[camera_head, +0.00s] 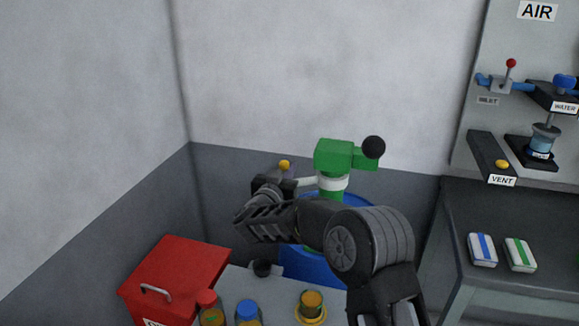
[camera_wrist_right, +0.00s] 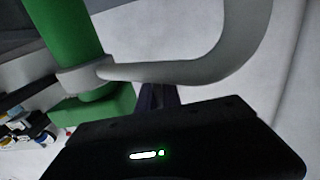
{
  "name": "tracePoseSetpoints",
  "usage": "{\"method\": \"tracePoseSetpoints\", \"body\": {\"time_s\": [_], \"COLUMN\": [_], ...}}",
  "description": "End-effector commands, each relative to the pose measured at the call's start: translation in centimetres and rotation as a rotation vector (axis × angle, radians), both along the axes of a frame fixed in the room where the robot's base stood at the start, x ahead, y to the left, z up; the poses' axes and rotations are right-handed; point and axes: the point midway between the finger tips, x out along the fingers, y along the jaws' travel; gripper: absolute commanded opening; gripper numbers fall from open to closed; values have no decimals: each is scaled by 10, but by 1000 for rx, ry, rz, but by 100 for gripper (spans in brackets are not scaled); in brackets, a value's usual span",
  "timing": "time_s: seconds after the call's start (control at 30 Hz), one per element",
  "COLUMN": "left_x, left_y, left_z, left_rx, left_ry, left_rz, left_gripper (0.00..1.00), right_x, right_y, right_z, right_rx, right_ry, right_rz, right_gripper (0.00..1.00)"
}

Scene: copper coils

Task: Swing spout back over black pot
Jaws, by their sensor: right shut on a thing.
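A green pump head (camera_head: 333,155) with a black ball on its side stands on a blue drum (camera_head: 312,265). The pale spout (camera_head: 306,183) runs left from the white collar under the head; in the wrist view it is a grey curved tube (camera_wrist_right: 180,70) beside the green post. My right gripper (camera_head: 272,184) is shut on the spout; its jaws (camera_wrist_right: 157,96) are largely hidden behind its own dark body. The small black pot (camera_head: 262,268) stands on the grey bench, lower in the picture than the gripper. The spout's outlet is hidden. My left gripper is out of view.
A red box (camera_head: 178,280) stands at the left, with capped jars (camera_head: 247,312) and a yellow-rimmed item (camera_head: 311,304) at the front. A yellow knob (camera_head: 284,164) shows by the right gripper. A valve panel (camera_head: 515,110) and dark table (camera_head: 500,213) are at the right.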

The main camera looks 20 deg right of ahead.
Motion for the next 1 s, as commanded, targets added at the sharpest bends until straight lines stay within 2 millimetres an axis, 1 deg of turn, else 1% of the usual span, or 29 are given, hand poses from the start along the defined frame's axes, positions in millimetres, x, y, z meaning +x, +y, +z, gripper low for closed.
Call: {"method": "tracePoseSetpoints", "body": {"time_s": [0.03,0.13,0.57,0.6,0.8,0.83,1.0], "left_x": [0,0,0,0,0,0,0], "left_y": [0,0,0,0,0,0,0], "left_z": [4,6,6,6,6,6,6], "left_rx": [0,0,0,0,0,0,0], "left_ry": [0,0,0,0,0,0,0], "left_rz": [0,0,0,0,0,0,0], "left_gripper": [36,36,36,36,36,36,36], "right_x": [2,5,6,6,6,6,6], "right_y": [1,-1,-2,-2,-2,-2,-2], "right_z": [3,2,3,3,2,2,1], "right_rx": [-2,-1,-2,-2,-1,-2,-1], "right_ry": [-2,-2,-6,-6,-4,-4,-3], "right_rz": [-11,-32,-42,-42,-43,-43,-44], "right_gripper": [0,0,0,12,28,31,31]}}
